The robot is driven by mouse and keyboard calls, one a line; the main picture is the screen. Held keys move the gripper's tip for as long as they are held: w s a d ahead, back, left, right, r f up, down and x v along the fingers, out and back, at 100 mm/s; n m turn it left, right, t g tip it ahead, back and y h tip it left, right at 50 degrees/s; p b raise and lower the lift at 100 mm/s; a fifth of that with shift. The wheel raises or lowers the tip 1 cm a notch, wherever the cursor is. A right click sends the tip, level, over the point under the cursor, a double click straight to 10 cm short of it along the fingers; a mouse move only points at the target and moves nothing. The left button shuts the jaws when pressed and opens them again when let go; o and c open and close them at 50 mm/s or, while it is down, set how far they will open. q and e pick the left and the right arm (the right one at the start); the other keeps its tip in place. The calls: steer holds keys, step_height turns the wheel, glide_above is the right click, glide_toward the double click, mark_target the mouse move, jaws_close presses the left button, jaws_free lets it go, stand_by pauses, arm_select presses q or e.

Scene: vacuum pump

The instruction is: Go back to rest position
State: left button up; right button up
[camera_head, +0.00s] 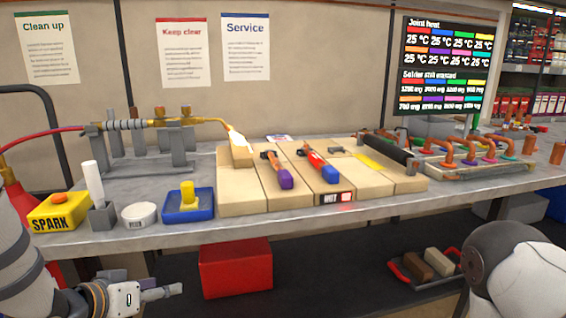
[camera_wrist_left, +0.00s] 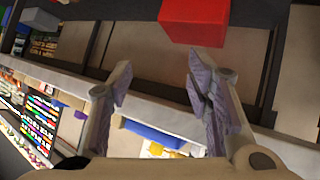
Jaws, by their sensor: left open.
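My left gripper (camera_head: 160,293) is low at the bottom left in the head view, in front of and below the front edge of the workbench (camera_head: 150,239). In the left wrist view my left gripper (camera_wrist_left: 160,85) shows two fingers spread apart with nothing between them. At the bottom right of the head view a white and dark part of my right arm (camera_head: 520,265) shows. My right gripper is out of the picture.
On the bench are a yellow SPARK box (camera_head: 58,212), a blue tray (camera_head: 187,214), a wooden block (camera_head: 238,203) with tools, and copper pipes (camera_head: 470,150). Below stand a red box (camera_head: 236,268) and a red-handled tray (camera_head: 402,277). A red cylinder (camera_head: 20,205) stands at left.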

arm_select(q)
steer(key=s+d+f+n+g+y, duration=0.15)
steer(key=s+f+g, duration=0.25)
steer(key=s+f, duration=0.75)
steer(key=s+f+g+y, duration=0.1)
steer(key=s+f+g, duration=0.2)
steer(key=s, duration=1)
steer(key=s+f+g+y, duration=0.1)
steer(key=s+f+g, duration=0.3)
steer(key=s, duration=1)
steer(key=shift+s+d+f+m+g, duration=0.25)
steer(key=shift+d+f+m+g, duration=0.15)
steer(key=shift+f, duration=0.2)
steer(key=shift+w+y, duration=0.1)
steer(key=shift+y, duration=0.15)
